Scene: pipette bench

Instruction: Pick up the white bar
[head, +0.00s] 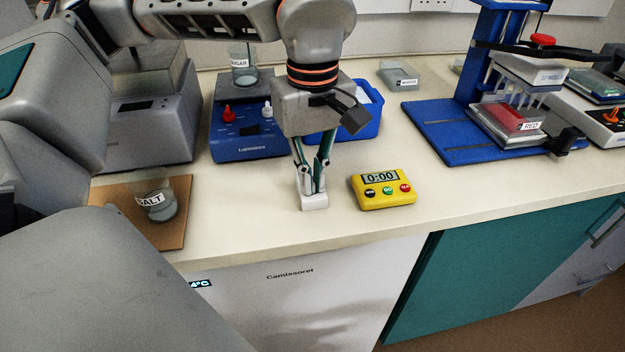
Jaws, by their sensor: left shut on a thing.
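The white bar (314,202) is a small white block at the front of the bench, left of the yellow timer. My left gripper (312,188) points straight down with its fingers closed on the bar. The bar appears at or just above the bench top; I cannot tell whether it touches. The fingers hide its upper part. My right gripper is not in view.
A yellow timer (383,190) stands close on the right. A blue stirrer hotplate (240,135) and a blue tray (372,122) are behind. A SALT beaker (160,203) stands on a brown board (174,237) at left. A blue pipetting stand (428,137) is at right.

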